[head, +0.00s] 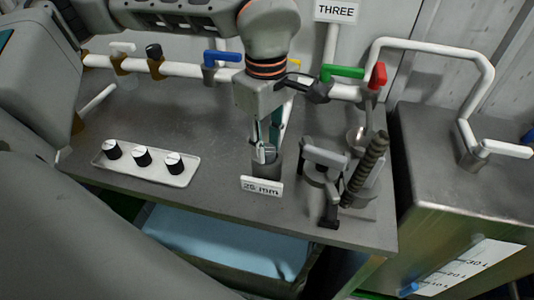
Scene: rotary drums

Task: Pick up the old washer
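My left gripper (268,150) comes down from the top of the head view and points straight down over a dark round holder (266,170) on the grey bench (215,180). Its fingertips are at the holder's opening, close around a small grey piece. Whether they grip that piece, and whether it is the old washer, I cannot tell. The label "25 mm" (262,187) is on the front of the holder. No other thing in view can be clearly told as the old washer. My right gripper is not in view.
A clamp-like device with a threaded rod (364,170) stands close to the right of the holder. A white tray with three black knobs (147,163) lies to the left. A white pipe with blue (222,57), green (343,72) and red (378,75) handles runs behind.

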